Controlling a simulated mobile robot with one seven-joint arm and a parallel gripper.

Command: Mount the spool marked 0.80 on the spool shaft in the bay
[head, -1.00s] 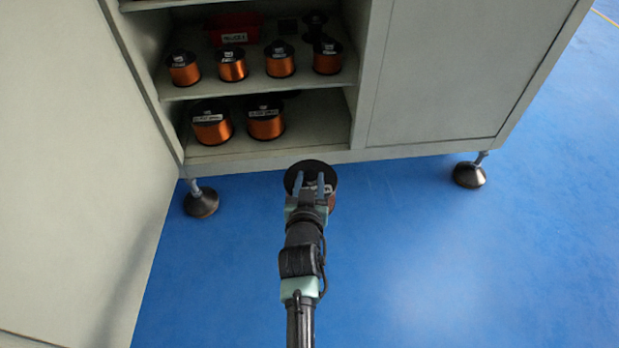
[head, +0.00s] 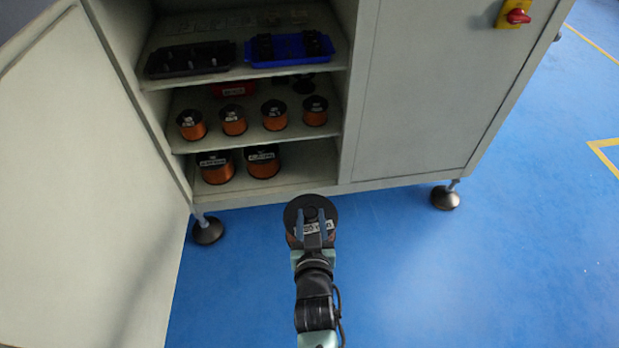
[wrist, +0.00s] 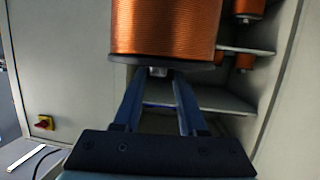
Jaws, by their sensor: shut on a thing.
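A spool of copper wire with dark flanges (head: 311,211) is held in front of the open cabinet, above the blue floor. My gripper (head: 314,222) is shut on it from the near side. A white label shows on its dark end, but I cannot read it surely. In the wrist view the spool's copper winding (wrist: 166,27) and dark flange (wrist: 168,60) fill the top middle, beyond the fingers of my gripper (wrist: 160,90). The spool shaft and its bay are not in view.
The cabinet's middle shelf (head: 255,135) holds several smaller copper spools. The bottom shelf (head: 300,165) holds two larger ones. A blue tray (head: 288,60) and a black tray (head: 190,72) stand on the upper shelf. The open door (head: 90,160) stands at left. The floor at right is clear.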

